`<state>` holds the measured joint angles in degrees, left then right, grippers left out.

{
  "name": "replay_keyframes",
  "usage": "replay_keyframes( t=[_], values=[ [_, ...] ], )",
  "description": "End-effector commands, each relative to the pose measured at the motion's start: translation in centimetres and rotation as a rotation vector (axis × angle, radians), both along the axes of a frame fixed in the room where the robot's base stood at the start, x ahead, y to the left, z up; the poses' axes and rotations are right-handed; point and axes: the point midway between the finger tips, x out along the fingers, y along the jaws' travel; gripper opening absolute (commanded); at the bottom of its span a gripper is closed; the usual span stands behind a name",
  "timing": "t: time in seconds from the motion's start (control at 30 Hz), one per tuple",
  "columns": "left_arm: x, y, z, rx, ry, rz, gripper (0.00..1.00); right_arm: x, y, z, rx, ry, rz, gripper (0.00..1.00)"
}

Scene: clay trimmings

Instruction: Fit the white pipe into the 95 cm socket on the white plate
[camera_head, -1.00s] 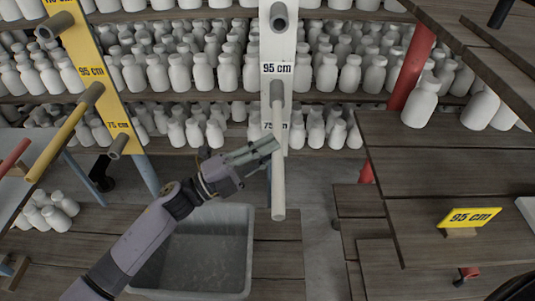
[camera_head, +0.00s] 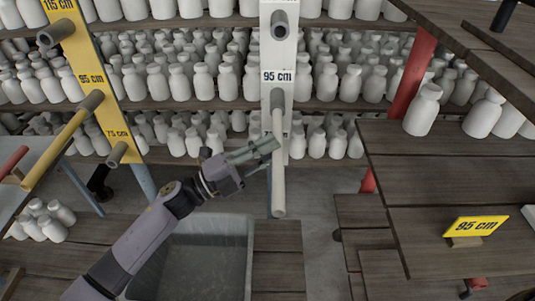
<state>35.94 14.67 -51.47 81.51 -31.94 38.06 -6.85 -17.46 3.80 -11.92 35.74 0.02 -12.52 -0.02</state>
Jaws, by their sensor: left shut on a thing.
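The white plate (camera_head: 277,58) stands upright in the middle, with grey sockets one above another and a "95 cm" label. The 95 cm socket (camera_head: 277,98) sits just below that label. The white pipe (camera_head: 278,180) points out from this socket toward me, its far end at the socket mouth; how deep it sits I cannot tell. My left gripper (camera_head: 265,148) reaches in from the lower left, its fingers shut on the pipe along its length. My right gripper is not in view.
A yellow plate (camera_head: 85,62) at the left has grey sockets, with a yellow pipe (camera_head: 55,147) in its 95 cm one. A grey bin (camera_head: 200,245) stands below my left arm. Wooden shelves with white bottles (camera_head: 422,110) and a yellow "95 cm" sign (camera_head: 475,225) are at the right.

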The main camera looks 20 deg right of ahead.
Motion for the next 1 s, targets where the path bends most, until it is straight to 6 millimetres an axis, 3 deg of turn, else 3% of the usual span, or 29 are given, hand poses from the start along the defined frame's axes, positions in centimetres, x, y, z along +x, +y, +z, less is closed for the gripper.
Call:
replay_keyframes(
  t=[1.0],
  values=[
    [2.5, -0.7, 0.0, -0.003, -0.002, -0.001, 0.0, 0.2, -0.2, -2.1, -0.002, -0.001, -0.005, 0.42]
  ],
)
